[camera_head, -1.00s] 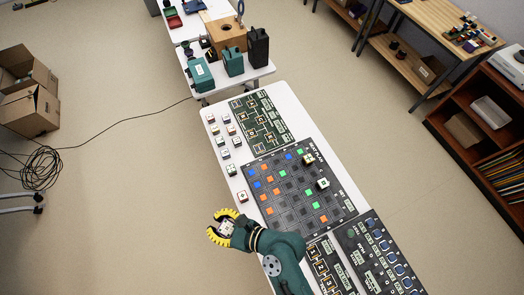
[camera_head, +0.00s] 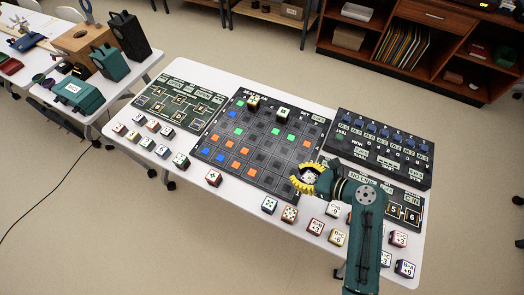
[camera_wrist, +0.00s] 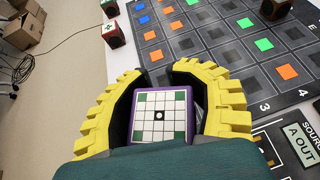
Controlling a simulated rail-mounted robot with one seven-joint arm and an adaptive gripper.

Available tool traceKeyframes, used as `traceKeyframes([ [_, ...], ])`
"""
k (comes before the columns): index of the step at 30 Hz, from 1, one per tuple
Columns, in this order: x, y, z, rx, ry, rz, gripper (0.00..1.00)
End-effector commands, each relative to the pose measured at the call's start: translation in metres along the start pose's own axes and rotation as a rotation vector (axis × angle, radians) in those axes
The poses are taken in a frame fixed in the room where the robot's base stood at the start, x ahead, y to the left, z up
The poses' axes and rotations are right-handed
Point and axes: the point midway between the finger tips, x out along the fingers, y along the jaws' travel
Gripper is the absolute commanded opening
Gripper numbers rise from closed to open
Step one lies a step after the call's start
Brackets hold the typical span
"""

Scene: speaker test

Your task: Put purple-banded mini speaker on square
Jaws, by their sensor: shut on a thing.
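The purple-banded mini speaker (camera_wrist: 160,118) has a white top face with a dark grid, green corner squares and a black centre dot. My gripper (camera_head: 305,178) has its yellow fingers shut around it, one on each side. In the head view the speaker (camera_head: 308,177) shows small and pale between the fingers. The dark grid board (camera_head: 258,97) has orange, blue and green squares among dark ones. My gripper is over the board's near right corner; its exact height cannot be told. The board (camera_wrist: 215,40) lies ahead of the fingers in the wrist view. Which square is meant cannot be told.
Two cubes stand on the board's far part, one of them dark-sided (camera_head: 283,114). A red-sided cube (camera_head: 213,177) and several others line the table's near edge. A green circuit board (camera_head: 180,100) lies left, a button panel (camera_head: 385,140) right. Several board squares are clear.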

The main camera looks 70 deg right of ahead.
Motion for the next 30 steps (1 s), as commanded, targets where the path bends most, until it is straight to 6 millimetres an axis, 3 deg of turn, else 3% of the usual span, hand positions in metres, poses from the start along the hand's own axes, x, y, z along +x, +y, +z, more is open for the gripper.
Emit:
traceKeyframes([
  [1, -0.003, -0.014, -0.021, 0.012, -0.001, -0.033, 0.0],
  [3, -0.011, -0.023, -0.03, 0.025, 0.002, -0.055, 0.0],
  [10, -0.017, -0.028, -0.033, 0.032, 0.004, -0.068, 0.0],
  [26, 0.025, -0.029, -0.118, 0.034, 0.005, -0.067, 0.0],
  [30, 0.027, -0.029, -0.121, 0.03, 0.003, -0.068, 0.0],
])
